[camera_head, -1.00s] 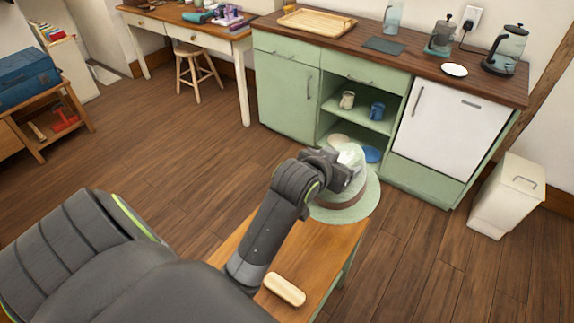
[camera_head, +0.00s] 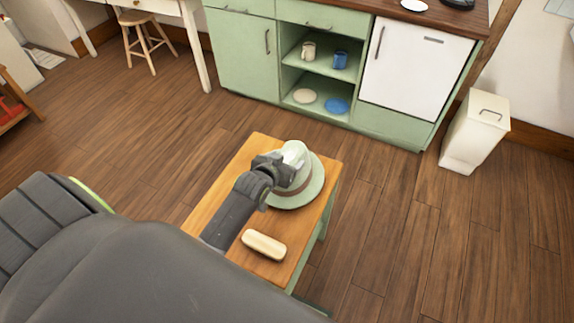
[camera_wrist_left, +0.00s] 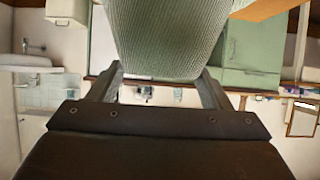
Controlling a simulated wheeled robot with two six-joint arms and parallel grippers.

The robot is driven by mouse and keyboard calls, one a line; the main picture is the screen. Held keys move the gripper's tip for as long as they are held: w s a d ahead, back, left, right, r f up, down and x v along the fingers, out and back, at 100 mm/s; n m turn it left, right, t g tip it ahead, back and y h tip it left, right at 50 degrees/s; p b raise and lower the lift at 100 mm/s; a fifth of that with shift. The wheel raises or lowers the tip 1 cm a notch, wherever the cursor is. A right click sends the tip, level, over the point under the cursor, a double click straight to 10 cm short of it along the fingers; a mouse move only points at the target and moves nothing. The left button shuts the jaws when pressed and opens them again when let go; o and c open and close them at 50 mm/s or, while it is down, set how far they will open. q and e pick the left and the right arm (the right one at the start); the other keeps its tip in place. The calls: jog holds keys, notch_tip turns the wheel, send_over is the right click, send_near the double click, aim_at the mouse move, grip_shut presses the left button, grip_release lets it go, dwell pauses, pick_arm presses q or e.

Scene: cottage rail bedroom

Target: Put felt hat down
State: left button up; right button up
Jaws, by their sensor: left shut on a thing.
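The felt hat (camera_head: 312,187) is pale green with a brown band. In the head view it is over the far end of a small wooden table (camera_head: 258,150), brim down; I cannot tell whether the brim touches the top. My left gripper (camera_head: 284,164) is shut on the hat's crown from the near left side. In the left wrist view the ribbed hat (camera_wrist_left: 165,35) fills the space between the two fingers (camera_wrist_left: 160,85). The arm hides part of the hat's near side. My right gripper is not in view.
A cream oblong block (camera_head: 263,245) lies on the table's near end, close to my left arm. A green cabinet (camera_head: 240,45) with open shelves stands beyond. A white bin (camera_head: 474,135) stands at right. The floor around the table is clear.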

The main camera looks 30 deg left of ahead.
pick_arm(q)
jog(key=shift+f, duration=1.15)
jog(key=o, duration=1.3)
jog(key=shift+f, duration=0.1)
jog(key=shift+o, duration=0.2)
jog(key=v, duration=1.2)
